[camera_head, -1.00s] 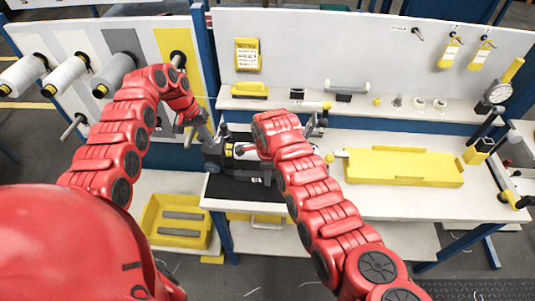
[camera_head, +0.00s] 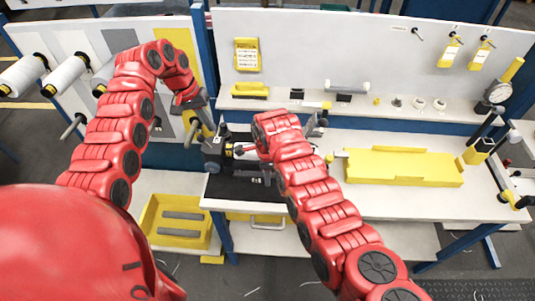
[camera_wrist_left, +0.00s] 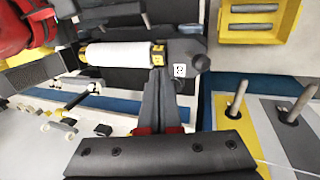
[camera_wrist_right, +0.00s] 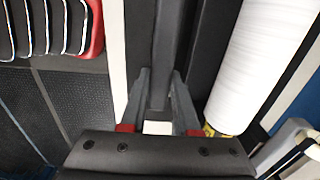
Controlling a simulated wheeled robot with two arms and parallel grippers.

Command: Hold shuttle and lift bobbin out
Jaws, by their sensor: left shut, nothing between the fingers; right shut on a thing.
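The shuttle (camera_head: 214,152) is a dark grey body on the workbench, partly hidden by my right arm in the head view. The bobbin (camera_wrist_left: 118,54) is a white roll with yellow ends and lies in the shuttle in the left wrist view. It also shows as a large white roll (camera_wrist_right: 262,60) in the right wrist view. My left gripper (camera_wrist_left: 160,75) is shut and empty, its fingertips near the bobbin's yellow end; I cannot tell if they touch. My right gripper (camera_wrist_right: 158,78) is shut on a dark bar of the shuttle (camera_wrist_right: 170,40), beside the bobbin.
A yellow tray (camera_head: 403,166) lies on the bench to the right. A yellow bin (camera_head: 178,237) stands low at the left. White spools (camera_head: 66,74) sit on pegs on the left panel. A shelf (camera_head: 350,107) with small parts runs behind the bench.

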